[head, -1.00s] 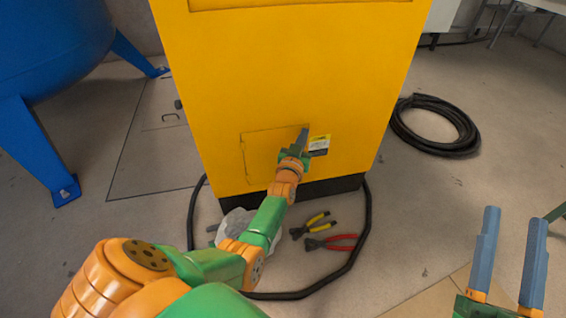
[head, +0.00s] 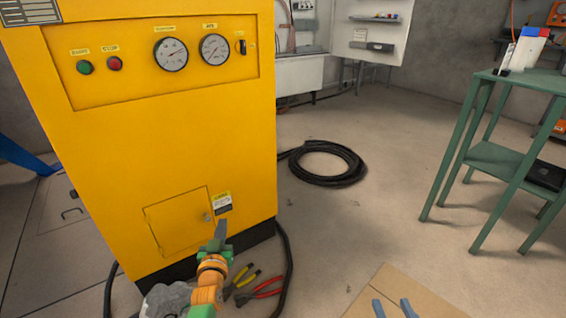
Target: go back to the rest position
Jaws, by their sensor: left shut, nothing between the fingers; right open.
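My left gripper (head: 220,232) is shut and empty, in front of the lower part of the yellow cabinet (head: 110,150). The rest of my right arm is out of view.
Yellow-handled pliers (head: 242,277) and red-handled pliers (head: 262,291) lie by the cabinet's foot, near a grey cloth-like heap (head: 165,300). A black hose coil (head: 327,163) lies on open floor. A green table (head: 480,155) stands at the right. Floor between is clear.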

